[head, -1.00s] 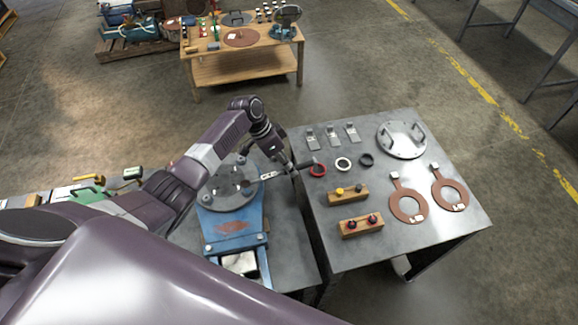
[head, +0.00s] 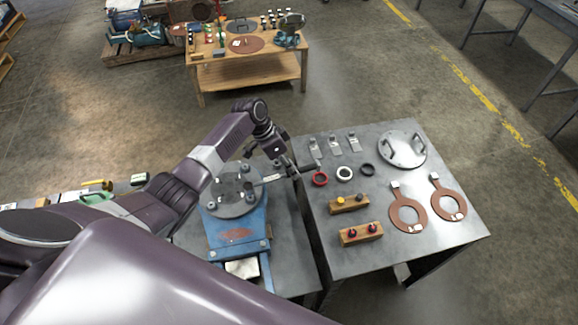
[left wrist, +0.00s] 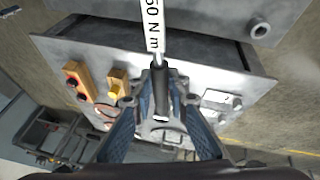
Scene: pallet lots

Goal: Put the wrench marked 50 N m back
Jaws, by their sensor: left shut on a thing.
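My left gripper (head: 289,171) is shut on the dark handle of a wrench (head: 271,179). In the left wrist view the wrench (left wrist: 152,35) points up from between the blue fingers of the gripper (left wrist: 162,95), and its white label reads "50 N m", the first digit partly cut off. In the head view the wrench lies about level, its labelled end beside a round grey bolted flange (head: 232,205) on a blue stand (head: 236,238). I cannot tell whether its head touches a bolt. My right gripper is not in view.
A grey table (head: 440,240) on the right holds a red ring (head: 320,179), white and black rings, wooden blocks with knobs (head: 361,234), brown gaskets (head: 407,213) and a handled round plate (head: 402,149). A wooden table (head: 250,72) stands behind. Open floor lies between.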

